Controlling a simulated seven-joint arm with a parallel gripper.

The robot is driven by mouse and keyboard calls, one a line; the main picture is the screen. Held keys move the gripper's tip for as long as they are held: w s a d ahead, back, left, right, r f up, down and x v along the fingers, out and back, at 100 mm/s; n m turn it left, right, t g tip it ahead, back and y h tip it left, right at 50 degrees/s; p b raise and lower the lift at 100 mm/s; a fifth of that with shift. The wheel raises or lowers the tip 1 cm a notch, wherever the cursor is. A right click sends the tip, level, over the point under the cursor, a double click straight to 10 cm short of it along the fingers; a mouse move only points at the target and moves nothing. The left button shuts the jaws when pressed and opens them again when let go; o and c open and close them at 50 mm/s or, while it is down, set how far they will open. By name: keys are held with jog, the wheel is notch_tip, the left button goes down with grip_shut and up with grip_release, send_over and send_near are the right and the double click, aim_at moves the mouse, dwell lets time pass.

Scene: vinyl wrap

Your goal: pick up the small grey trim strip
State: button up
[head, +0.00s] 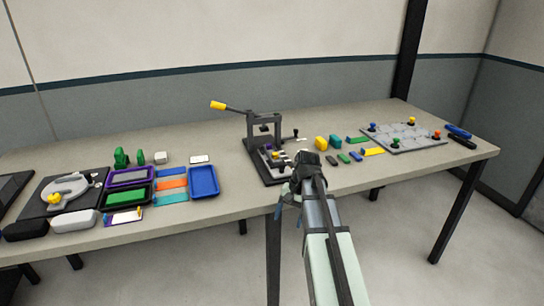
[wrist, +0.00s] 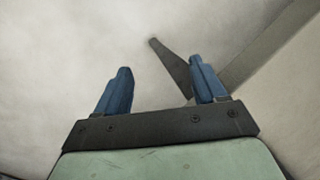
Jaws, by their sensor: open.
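A small dark grey strip (head: 332,160) lies on the table in the head view, right of the press and left of a small green strip. It looks like the grey trim strip, though it is tiny at this distance. My gripper (head: 288,200) is at the table's front edge, near the press base, apart from the strip. In the wrist view my gripper (wrist: 159,66) has its two blue fingers spread with nothing between them. The strip does not show in the wrist view, which shows pale floor and dark metal parts.
The black lever press (head: 264,140) with a yellow handle knob stands behind my gripper. Small green (head: 344,158) and blue (head: 356,157) strips, yellow and teal blocks lie close to the grey strip. A grey panel (head: 402,137) with coloured knobs is at right. Trays (head: 204,181) are at left.

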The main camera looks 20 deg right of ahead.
aim_at(272, 150)
jog(key=shift+n+t+h, duration=0.3)
jog(key=shift+t, duration=0.5)
jog(key=w+d+r, duration=0.1)
jog(key=w+r, duration=0.1)
jog(key=r, duration=0.1)
jog(key=w+d+r, duration=0.1)
jog(key=r, duration=0.3)
jog(key=w+d+r, duration=0.1)
jog(key=w+r, duration=0.1)
jog(key=r, duration=0.1)
jog(key=shift+w+r, duration=0.35)
jog(key=shift+r, duration=0.05)
jog(key=w+d+r+n+t+h, duration=0.1)
jog(key=w+r+n+t, duration=0.15)
jog(key=w+r, duration=0.45)
jog(key=w+r+n+t+h, duration=0.1)
jog(key=w+r+n+h, duration=0.2)
jog(key=w, duration=0.9)
jog(key=shift+n+y, duration=0.35)
jog(key=shift+y, duration=0.35)
jog(key=x, duration=1.3)
jog(key=shift+f, duration=0.3)
jog(key=c, duration=1.2)
jog(key=shift+o, duration=0.2)
jog(key=shift+r, duration=0.1)
